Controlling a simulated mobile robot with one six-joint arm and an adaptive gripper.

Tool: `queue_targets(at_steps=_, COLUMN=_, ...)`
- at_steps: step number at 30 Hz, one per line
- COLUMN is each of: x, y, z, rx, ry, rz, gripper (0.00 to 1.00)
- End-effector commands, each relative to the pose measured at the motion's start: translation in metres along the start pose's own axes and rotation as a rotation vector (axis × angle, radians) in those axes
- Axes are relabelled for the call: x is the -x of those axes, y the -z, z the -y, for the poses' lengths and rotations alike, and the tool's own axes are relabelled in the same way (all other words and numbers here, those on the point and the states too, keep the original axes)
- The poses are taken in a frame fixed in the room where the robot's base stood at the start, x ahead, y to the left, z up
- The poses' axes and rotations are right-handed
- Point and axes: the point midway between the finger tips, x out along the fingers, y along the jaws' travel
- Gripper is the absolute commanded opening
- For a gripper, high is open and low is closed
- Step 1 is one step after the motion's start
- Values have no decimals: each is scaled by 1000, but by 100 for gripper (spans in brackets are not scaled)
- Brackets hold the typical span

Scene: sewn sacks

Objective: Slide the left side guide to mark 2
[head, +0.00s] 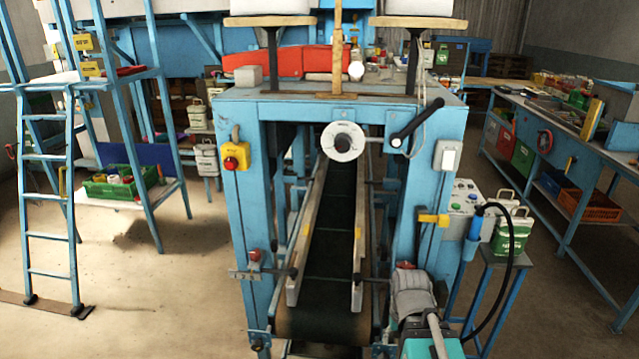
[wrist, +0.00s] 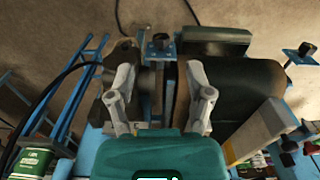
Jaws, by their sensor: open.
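The left side guide (head: 305,240) is a long beige rail along the left side of the dark belt (head: 333,225). A dark knob (head: 291,272) sits at its near end. Beside it, on the left post, is a small grey mark plate (head: 250,274) under a red knob (head: 254,256). The plate's marks are too small to read surely, so I cannot tell the guide's mark. The right side guide (head: 360,240) runs opposite. My gripper (head: 412,288) is at the right front of the machine, away from the left guide. In the wrist view my gripper (wrist: 160,75) is open, with nothing clearly held.
The blue machine frame (head: 235,205) has posts on both sides of the belt. A crank (head: 415,125) and a round dial (head: 342,141) are above. A control box (head: 465,200) and a black hose (head: 520,250) are at right. Open floor lies at left.

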Motion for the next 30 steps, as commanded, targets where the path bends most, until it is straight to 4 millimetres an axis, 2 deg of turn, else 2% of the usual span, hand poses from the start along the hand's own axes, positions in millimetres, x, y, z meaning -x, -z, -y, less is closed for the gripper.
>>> queue_targets(at_steps=7, x=0, y=0, z=0, rx=0, ry=0, rz=0, gripper=67)
queue_targets(at_steps=8, x=0, y=0, z=0, rx=0, ry=0, rz=0, gripper=69)
queue_targets(at_steps=9, x=0, y=0, z=0, rx=0, ry=0, rz=0, gripper=76)
queue_targets(at_steps=11, x=1, y=2, z=1, rx=5, ry=0, rz=0, gripper=79)
queue_targets(at_steps=14, x=5, y=9, z=5, rx=28, ry=0, rz=0, gripper=79)
queue_targets(at_steps=17, x=14, y=25, z=15, rx=79, ry=0, rz=0, gripper=79)
queue_targets(at_steps=23, x=44, y=81, z=57, rx=279, ry=0, rz=0, gripper=79)
queue_targets(at_steps=26, x=62, y=115, z=89, rx=415, ry=0, rz=0, gripper=79)
queue_targets(at_steps=30, x=87, y=160, z=143, rx=618, ry=0, rz=0, gripper=79)
